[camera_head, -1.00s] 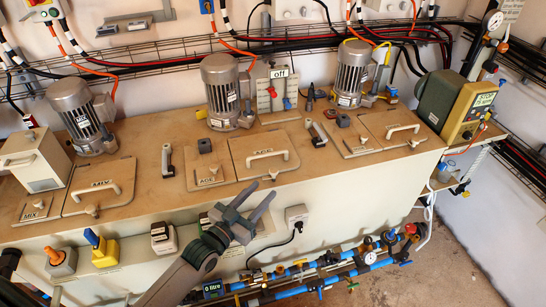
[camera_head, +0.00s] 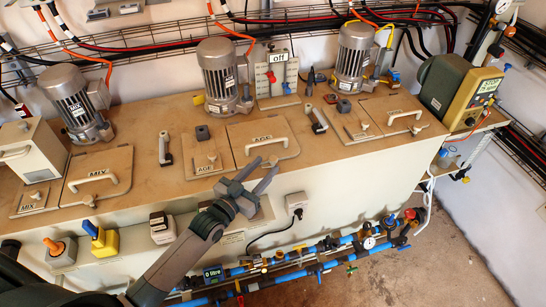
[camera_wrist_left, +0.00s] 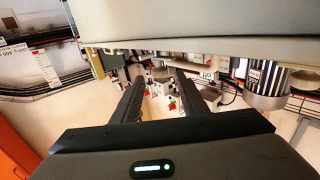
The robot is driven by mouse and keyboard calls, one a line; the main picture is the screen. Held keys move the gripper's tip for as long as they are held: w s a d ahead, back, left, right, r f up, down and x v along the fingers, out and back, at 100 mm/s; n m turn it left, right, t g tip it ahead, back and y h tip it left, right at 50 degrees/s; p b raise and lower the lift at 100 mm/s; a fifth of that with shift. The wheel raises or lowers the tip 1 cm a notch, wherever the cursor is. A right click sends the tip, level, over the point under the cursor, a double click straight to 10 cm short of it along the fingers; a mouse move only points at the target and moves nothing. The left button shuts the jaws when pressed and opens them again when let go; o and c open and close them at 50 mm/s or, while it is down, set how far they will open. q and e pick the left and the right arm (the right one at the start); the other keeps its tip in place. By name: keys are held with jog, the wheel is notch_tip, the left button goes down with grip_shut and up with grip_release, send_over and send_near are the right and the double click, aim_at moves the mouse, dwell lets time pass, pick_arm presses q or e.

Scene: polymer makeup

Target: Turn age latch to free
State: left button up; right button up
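The AGE lid (camera_head: 243,152) is a tan square hatch with a pale handle on the counter, in the middle of the head view. Its small latch at the front edge is hard to make out behind my fingers. A smaller AGE plate (camera_head: 194,161) with a small knob lies to its left. My left gripper (camera_head: 266,168) is open and empty, its fingertips overlapping the lid's front edge in the picture; I cannot tell whether they touch. In the left wrist view, both fingers (camera_wrist_left: 161,78) are apart with nothing between them. My right gripper is not in view.
The MIX lid (camera_head: 97,177) is on the left and another lid (camera_head: 396,117) on the right. Motors (camera_head: 220,76) stand along the back. Switches (camera_head: 102,240) and a grey socket (camera_head: 296,203) are on the front panel. Pipes (camera_head: 300,268) run below.

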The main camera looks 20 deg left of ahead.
aim_at(271, 161)
pick_arm(q)
jog(key=shift+p+x, duration=0.6)
jog(key=shift+x, duration=2)
jog(key=c, duration=1)
